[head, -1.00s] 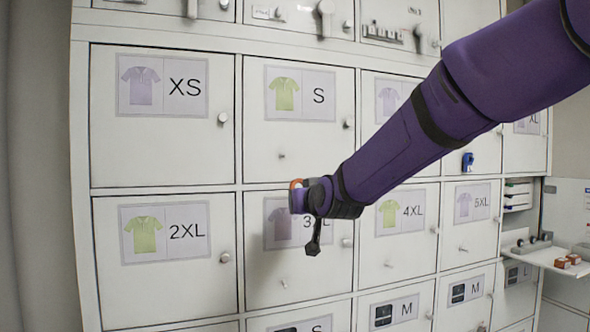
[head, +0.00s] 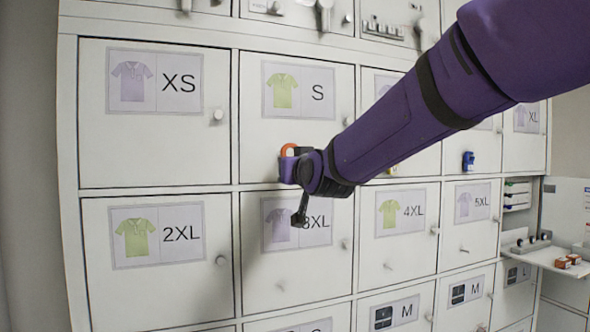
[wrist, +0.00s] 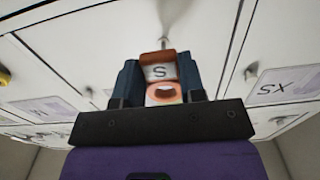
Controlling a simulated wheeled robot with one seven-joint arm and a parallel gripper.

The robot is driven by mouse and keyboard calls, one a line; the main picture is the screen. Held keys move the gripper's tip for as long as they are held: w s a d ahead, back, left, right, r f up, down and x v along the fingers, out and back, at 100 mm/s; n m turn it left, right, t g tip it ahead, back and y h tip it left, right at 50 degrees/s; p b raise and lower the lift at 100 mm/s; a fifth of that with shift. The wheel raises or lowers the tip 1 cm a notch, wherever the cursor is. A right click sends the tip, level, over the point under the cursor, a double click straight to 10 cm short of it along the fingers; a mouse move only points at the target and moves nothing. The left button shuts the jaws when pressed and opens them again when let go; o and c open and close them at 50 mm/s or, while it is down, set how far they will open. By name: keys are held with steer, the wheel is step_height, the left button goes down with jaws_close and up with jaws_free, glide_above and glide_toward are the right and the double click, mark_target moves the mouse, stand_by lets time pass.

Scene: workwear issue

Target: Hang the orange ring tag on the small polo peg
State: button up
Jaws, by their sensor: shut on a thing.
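The orange ring tag (head: 288,150) is held in my gripper (head: 294,168), with its orange loop showing above the jaws. In the wrist view the tag (wrist: 158,57) sits between the two dark fingers of my gripper (wrist: 160,82) and shows a white face with an S. My gripper is in front of the lower part of the S door (head: 262,135), which carries a green polo picture (head: 282,90). In the head view that door's small peg is hidden behind the tag and gripper. A small grey peg (wrist: 164,43) shows just beyond the tag in the wrist view.
A round knob (head: 348,121) stands at the S door's right edge. The 3XL door (head: 255,290) below has its own peg (head: 280,285). A blue tag (head: 468,160) hangs further right. An open shelf (head: 555,257) with small boxes juts out at far right.

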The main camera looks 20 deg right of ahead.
steer(key=w+f, duration=0.1)
steer(key=w, duration=0.5)
steer(key=shift+w, duration=0.4)
stand_by(0.5)
stand_by(0.6)
steer(key=o, duration=1.1)
steer(key=shift+c, duration=0.2)
steer(key=shift+s, duration=0.1)
steer(key=s, duration=1.1)
steer(key=s+d+f+g, duration=0.2)
steer(key=s+f+g, duration=0.2)
steer(key=s, duration=0.5)
steer(key=s+d+f+g, duration=0.2)
steer(key=s+f+g, duration=0.2)
steer(key=s, duration=0.6)
steer(key=s+d+f+g, duration=0.3)
steer(key=s+f+g, duration=0.1)
steer(key=s+f, duration=0.4)
steer(key=shift+s+g, duration=0.4)
steer(key=shift+s, duration=0.25)
